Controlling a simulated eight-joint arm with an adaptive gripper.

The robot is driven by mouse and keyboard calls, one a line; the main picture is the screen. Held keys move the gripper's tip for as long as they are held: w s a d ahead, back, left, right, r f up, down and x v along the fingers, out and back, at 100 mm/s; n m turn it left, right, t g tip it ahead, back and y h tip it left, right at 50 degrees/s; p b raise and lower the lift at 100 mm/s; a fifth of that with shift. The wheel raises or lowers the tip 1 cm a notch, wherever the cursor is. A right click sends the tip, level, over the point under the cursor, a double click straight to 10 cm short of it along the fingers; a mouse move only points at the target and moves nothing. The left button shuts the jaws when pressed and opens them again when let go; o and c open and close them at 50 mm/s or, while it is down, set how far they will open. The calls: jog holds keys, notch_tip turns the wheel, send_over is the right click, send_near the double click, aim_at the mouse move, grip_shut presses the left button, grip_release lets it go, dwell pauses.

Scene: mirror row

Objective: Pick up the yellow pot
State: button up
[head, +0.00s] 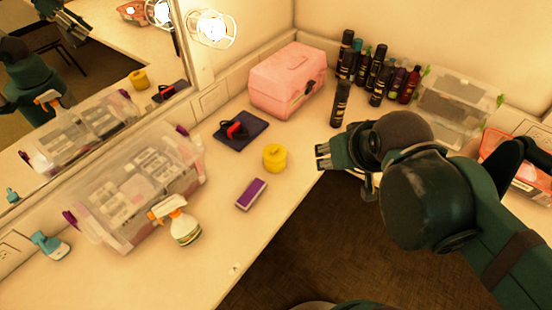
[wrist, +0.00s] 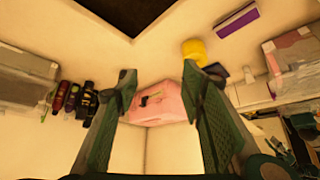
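The yellow pot (head: 275,158) is a small round pot with a lid, standing upright on the white counter (head: 222,210) near its front edge. My gripper (head: 322,156) is to the right of the pot in the head view, apart from it, by the counter's corner. In the wrist view my gripper (wrist: 160,72) has its two fingers wide apart with nothing between them. The yellow pot (wrist: 194,51) shows there just beyond the right fingertip, its lower part hidden by it.
A purple block (head: 251,194) lies close in front of the pot, and a dark mat (head: 240,142) with a red item behind it. A pink case (head: 288,82), several dark bottles (head: 378,78), a spray bottle (head: 177,222) and clear bins (head: 140,185) stand around. A mirror lines the left wall.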

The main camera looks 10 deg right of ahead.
jog(key=shift+o, duration=0.6)
jog(key=o, duration=0.9)
jog(key=shift+c, duration=0.2)
jog(key=shift+w, duration=0.1)
jog(key=m+g+h+p, duration=0.2)
jog(key=m+g+h, duration=0.15)
jog(key=m, duration=0.65)
send_near(270, 153)
jog(key=shift+g, duration=0.35)
jog(key=d+f, duration=0.1)
jog(key=w+d+f, duration=0.1)
jog(key=f, duration=0.1)
jog(key=d+f, duration=0.1)
jog(key=shift+w+f, duration=0.15)
jog(key=shift+w, duration=0.25)
jog(key=shift+w+a+f, duration=0.2)
jog(key=shift+a+f, duration=0.25)
jog(key=shift+f, duration=0.3)
